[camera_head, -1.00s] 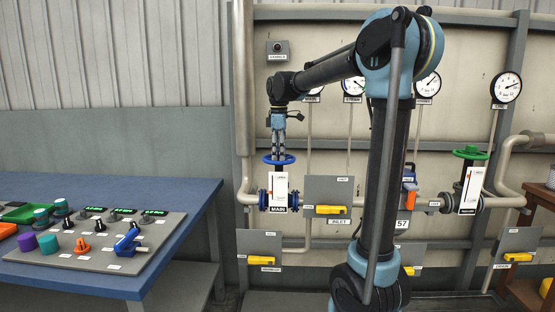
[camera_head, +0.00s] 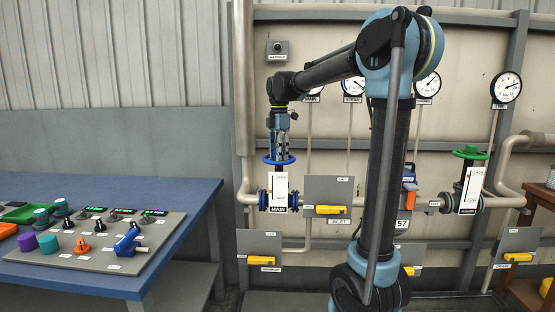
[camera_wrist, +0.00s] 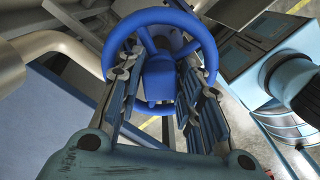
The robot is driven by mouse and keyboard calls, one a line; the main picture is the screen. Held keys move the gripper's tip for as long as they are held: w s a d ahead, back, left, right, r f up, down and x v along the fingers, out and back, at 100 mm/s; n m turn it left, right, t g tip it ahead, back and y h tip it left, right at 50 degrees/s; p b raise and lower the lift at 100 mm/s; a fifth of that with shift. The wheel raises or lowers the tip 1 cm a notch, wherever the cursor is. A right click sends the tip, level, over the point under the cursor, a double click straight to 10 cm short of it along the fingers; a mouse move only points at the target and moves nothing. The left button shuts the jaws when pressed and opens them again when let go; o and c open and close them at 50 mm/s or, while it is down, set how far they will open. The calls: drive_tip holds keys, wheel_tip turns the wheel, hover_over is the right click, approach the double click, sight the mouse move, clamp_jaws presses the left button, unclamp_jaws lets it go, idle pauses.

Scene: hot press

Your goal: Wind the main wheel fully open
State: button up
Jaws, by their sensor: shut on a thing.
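The main wheel (camera_head: 268,160) is a blue handwheel lying flat on top of the valve with the white plate labelled MAIN (camera_head: 280,188). My gripper (camera_head: 280,154) points straight down onto the wheel from above. In the wrist view the blue wheel (camera_wrist: 150,14) shows as a ring with a blue hub (camera_wrist: 158,78) in its middle. The two fingers of my gripper (camera_wrist: 158,68) stand on either side of the hub, inside or at the rim, and are shut on the wheel. The exact contact points are partly hidden.
A green wheel (camera_head: 470,153) tops another valve at the right. Grey panels with yellow handles (camera_head: 330,210) stand beside the main valve. Gauges (camera_head: 506,88) line the wall. A blue table (camera_head: 100,188) with a control board is at the left. Pipes run close around the valve.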

drive_tip(key=n, duration=0.7)
drive_tip(key=shift+w, duration=0.15)
drive_tip(key=o, duration=0.9)
